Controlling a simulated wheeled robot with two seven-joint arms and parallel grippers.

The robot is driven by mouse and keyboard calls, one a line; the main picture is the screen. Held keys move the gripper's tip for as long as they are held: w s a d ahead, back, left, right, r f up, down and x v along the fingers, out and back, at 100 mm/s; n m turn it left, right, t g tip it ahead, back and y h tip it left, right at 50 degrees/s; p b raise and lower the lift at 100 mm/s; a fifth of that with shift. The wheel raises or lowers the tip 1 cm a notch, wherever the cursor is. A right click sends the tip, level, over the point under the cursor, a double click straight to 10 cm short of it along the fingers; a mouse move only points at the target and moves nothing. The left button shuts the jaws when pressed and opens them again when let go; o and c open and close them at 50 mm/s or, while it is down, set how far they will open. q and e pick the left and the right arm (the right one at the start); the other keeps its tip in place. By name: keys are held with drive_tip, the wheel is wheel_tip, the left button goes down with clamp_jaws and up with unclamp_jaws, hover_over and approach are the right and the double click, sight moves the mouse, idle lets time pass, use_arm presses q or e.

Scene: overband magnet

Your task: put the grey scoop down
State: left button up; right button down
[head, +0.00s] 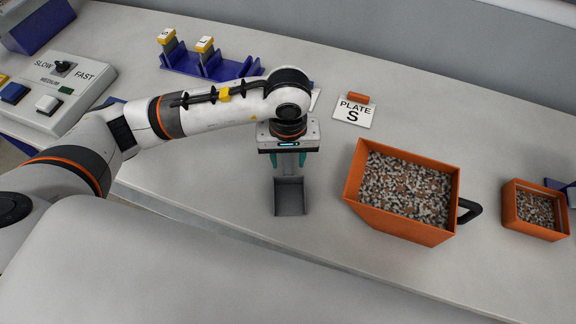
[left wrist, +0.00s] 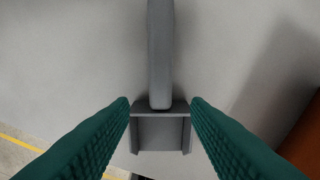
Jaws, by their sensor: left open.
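The grey scoop (head: 290,198) rests on the pale worktop, its square open pan toward the front edge. In the left wrist view its straight handle (left wrist: 160,50) runs up the picture from the pan (left wrist: 160,135). My left gripper (head: 289,165) is above the scoop, pointing down. Its two green fingers stand apart on either side of the scoop, with a gap to the handle on both sides in the left wrist view (left wrist: 160,105). In the head view the gripper hides the handle. My right gripper is not in view.
A large orange bin (head: 352,187) of mixed granules with a black handle stands right of the scoop. A smaller orange bin (head: 512,212) is at far right. A "PLATE S" card (head: 354,113), blue rack (head: 185,65) and control box (head: 50,95) stand farther back.

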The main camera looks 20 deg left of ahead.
sight(288, 171)
use_arm(q)
wheel_tip(288, 171, up, 7)
drive_tip(key=shift+b, duration=0.4)
idle(0.4)
